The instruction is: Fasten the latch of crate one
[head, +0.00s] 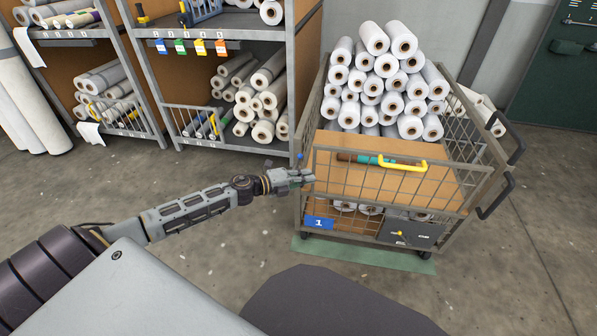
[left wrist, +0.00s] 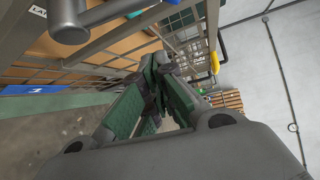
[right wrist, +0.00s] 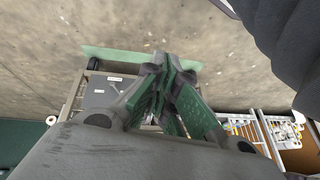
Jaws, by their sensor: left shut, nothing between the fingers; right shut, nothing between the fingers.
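Crate one is a wire-sided trolley (head: 440,195) with a blue "1" plate (head: 318,222) low on its front. My left gripper (head: 308,177) is shut and empty at the crate's front left corner, by the upper edge of the front mesh gate. In the head view I cannot clearly make out the latch. In the left wrist view a grey rounded bar (left wrist: 68,28) is close by, near a partly cut-off white label (left wrist: 38,12); the left fingers (left wrist: 158,68) are together, apart from the bar. My right gripper (right wrist: 170,68) is shut and empty; the head view does not show it.
White rolls (head: 385,80) are stacked in the crate. A tool with a yellow handle (head: 402,163) lies on its wooden shelf. A grey box (head: 408,232) sits low at the front. A roll rack (head: 225,40) stands behind to the left. Floor before the crate is clear.

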